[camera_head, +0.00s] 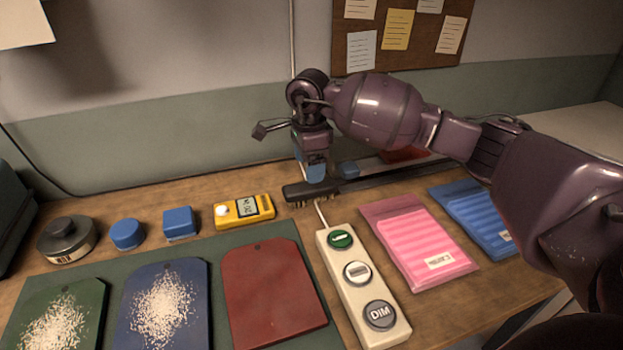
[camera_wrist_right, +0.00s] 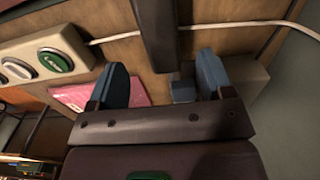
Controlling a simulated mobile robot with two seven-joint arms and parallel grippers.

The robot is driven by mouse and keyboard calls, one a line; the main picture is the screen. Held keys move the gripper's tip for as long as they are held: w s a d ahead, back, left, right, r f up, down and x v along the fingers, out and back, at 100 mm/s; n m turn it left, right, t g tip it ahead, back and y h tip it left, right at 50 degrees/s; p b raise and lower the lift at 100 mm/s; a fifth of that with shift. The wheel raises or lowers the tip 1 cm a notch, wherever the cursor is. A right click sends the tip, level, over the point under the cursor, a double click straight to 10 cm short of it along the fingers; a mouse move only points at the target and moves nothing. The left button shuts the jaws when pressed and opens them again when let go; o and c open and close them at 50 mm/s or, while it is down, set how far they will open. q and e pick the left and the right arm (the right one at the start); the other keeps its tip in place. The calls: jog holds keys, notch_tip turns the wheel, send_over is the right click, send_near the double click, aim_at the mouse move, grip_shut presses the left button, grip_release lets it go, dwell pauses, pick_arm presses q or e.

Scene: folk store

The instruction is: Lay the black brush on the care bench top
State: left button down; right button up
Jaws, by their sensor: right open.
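The black brush (camera_head: 311,192) has short dark bristles and lies at the back of the wooden bench top (camera_head: 440,290), behind the control box. It appears to rest on the wood, bristles down. My right gripper (camera_head: 315,174) is over the brush, pointing down, with blue finger pads. In the right wrist view, the pads of the right gripper (camera_wrist_right: 163,78) are wide apart, and the dark brush (camera_wrist_right: 156,30) reaches in between them without filling the gap. Whether either pad touches it cannot be told. My left gripper is out of view.
A control box (camera_head: 360,285) with round buttons stands in front of the brush. A yellow meter (camera_head: 244,211), blue blocks and a round tin (camera_head: 66,240) line the back left. A green mat with coloured boards and pink (camera_head: 418,240) and blue packets fill the front.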

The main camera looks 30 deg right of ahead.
jog(key=shift+r, duration=2.4)
